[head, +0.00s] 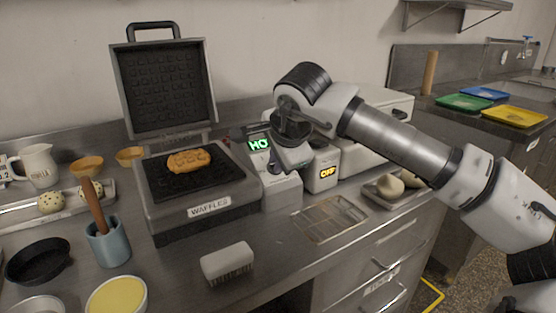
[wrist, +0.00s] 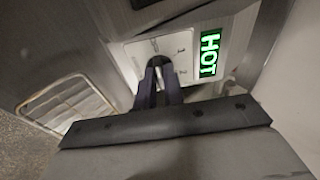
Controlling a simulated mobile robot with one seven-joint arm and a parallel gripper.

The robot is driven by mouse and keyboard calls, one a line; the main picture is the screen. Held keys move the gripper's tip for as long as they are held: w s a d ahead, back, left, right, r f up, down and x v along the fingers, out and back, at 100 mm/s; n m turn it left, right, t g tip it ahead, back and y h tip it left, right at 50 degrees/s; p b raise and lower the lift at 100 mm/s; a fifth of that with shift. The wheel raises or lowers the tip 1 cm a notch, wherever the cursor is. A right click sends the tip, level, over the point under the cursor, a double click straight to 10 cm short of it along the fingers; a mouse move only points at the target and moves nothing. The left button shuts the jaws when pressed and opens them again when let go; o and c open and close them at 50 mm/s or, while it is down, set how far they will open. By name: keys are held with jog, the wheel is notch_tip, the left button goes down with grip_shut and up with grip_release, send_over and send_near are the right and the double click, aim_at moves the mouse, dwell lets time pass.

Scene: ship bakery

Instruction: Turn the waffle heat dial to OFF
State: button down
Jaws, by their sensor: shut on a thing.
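The waffle iron (head: 160,212) stands open on the counter, with a waffle (head: 188,161) on its lower plate and a WAFFLES label on its front. The control box beside it has a green lit display (head: 258,144) reading HOT, which also shows in the wrist view (wrist: 211,53). My gripper (head: 277,166) reaches down to the sloped front of this box. In the wrist view, my gripper (wrist: 157,82) is shut on the heat dial (wrist: 157,64) on the pale panel. The fingers hide most of the dial, so its exact setting is unclear.
A second box with an orange OFF display (head: 327,173) stands just right. A wire rack (head: 330,219) and a tray with dough balls (head: 389,185) lie farther right.

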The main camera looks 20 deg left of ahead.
jog(key=c, duration=1.5)
grip_release()
jog(key=v, duration=1.3)
jog(key=shift+s+r, duration=0.2)
jog(key=shift+r, duration=0.15)
jog(key=shift+d, duration=0.1)
